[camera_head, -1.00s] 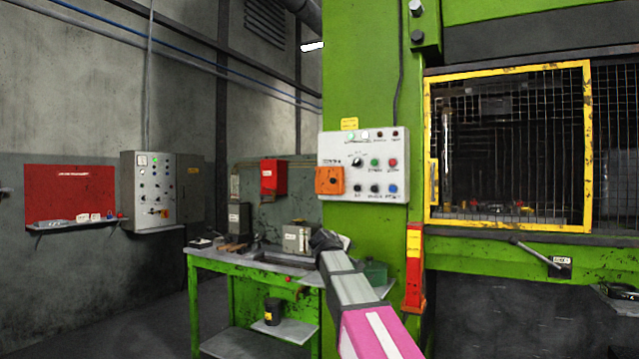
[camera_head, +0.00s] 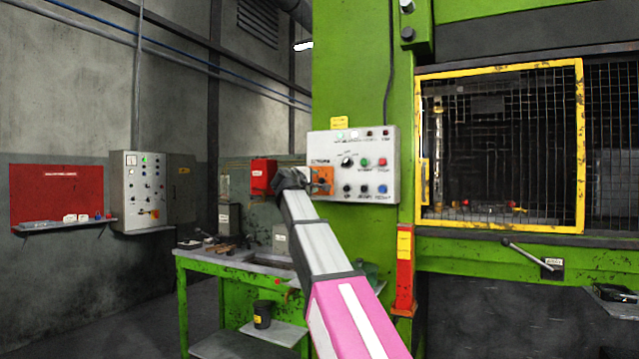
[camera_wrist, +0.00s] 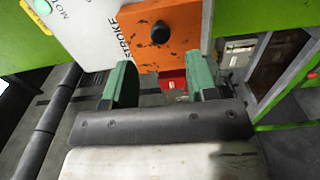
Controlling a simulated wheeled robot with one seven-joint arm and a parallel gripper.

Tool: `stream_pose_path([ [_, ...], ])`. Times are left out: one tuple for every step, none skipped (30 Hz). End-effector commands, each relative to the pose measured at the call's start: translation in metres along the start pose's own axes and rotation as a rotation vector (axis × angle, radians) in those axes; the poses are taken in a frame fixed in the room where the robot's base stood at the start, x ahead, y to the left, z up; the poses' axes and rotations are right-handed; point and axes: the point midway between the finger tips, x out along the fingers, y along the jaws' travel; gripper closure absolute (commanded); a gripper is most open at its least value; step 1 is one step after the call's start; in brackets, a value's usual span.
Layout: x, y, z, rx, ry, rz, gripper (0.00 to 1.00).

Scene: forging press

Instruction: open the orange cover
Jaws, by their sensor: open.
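The orange cover (camera_head: 321,177) is a small square plate at the lower left of the white control panel (camera_head: 377,152) on the green press. In the wrist view the orange cover (camera_wrist: 160,36) shows a dark round knob near its middle and seems flat against the panel. My gripper (camera_head: 301,180) is in front of the panel's left edge and partly hides the cover in the head view. In the wrist view my gripper's green fingers (camera_wrist: 161,88) are apart with nothing between them. The cover lies just beyond the fingertips, and I see no contact.
A green workbench (camera_head: 240,259) with tools stands below and left of the panel. A red box (camera_head: 263,176) hangs just left of the cover. A yellow-framed mesh guard (camera_head: 500,147) and a red-orange post (camera_head: 404,270) are to the right. Floor at left is clear.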

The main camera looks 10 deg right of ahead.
Motion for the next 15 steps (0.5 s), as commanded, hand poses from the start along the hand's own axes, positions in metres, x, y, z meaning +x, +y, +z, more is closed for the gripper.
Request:
stream_pose_path([
  [0.013,0.001,-0.001,0.0,-0.003,-0.001,0.48],
  [0.018,0.001,-0.001,0.0,-0.002,-0.001,0.48],
  [0.025,0.001,-0.001,0.001,-0.001,-0.001,0.48],
  [0.03,0.001,-0.002,0.001,-0.001,-0.001,0.48],
  [0.035,0.001,-0.001,0.001,-0.001,-0.001,0.48],
  [0.041,0.001,-0.001,0.001,-0.001,-0.001,0.48],
  [0.045,0.001,0.0,0.001,-0.002,-0.001,0.48],
  [0.049,0.001,-0.001,0.001,-0.001,-0.001,0.48],
  [0.053,0.001,-0.001,0.001,-0.001,-0.001,0.48],
  [0.056,0.001,-0.001,0.001,0.0,-0.001,0.48],
  [0.059,0.001,-0.001,0.001,0.0,-0.001,0.48],
  [0.061,0.0,-0.001,0.001,0.0,-0.001,0.48],
  [0.063,0.0,-0.001,0.001,0.0,-0.001,0.48],
  [0.065,0.0,-0.001,0.001,0.0,-0.001,0.48],
  [0.066,0.0,0.0,0.001,0.0,-0.001,0.48],
])
